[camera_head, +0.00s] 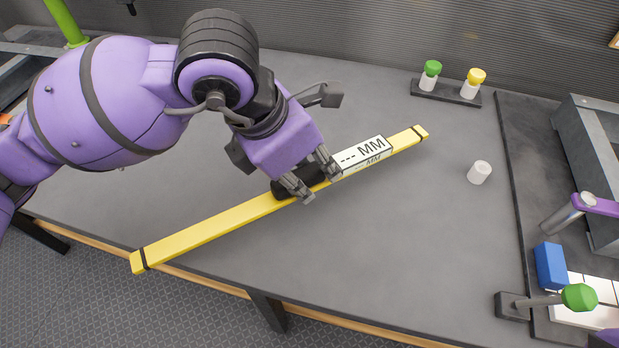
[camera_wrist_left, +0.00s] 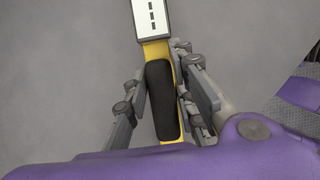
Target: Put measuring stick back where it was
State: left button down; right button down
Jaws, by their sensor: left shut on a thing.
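The measuring stick (camera_head: 212,231) is a long yellow bar with black end bands, a black grip and a white "MM" display box (camera_head: 362,156). It lies diagonally over the grey workbench, from lower left to upper right. I cannot tell whether it rests on the bench or is slightly above it. My left gripper (camera_head: 313,179) is shut on its black grip, beside the display box. In the left wrist view, the fingers stand on both sides of the black grip (camera_wrist_left: 162,95), and the display box (camera_wrist_left: 151,18) is at the top. My right gripper is not in view.
A small black stand (camera_head: 445,93) with green and yellow knobs is at the back of the workbench (camera_head: 390,255). A white cylinder (camera_head: 479,172) stands right of the stick. A blue block (camera_head: 550,265) and a green-knobbed lever (camera_head: 579,297) are at lower right. The bench's front middle is clear.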

aim_at(310, 187)
pick_arm(q)
notch_tip(310, 187, down, 3)
jog(key=shift+r, duration=0.15)
jog(key=shift+f+b, duration=0.6)
jog(key=shift+f, duration=0.1)
jog(key=c, duration=1.5)
grip_release()
jog(key=shift+s, duration=0.1)
jog(key=shift+o, duration=0.2)
jog(key=shift+r, duration=0.1)
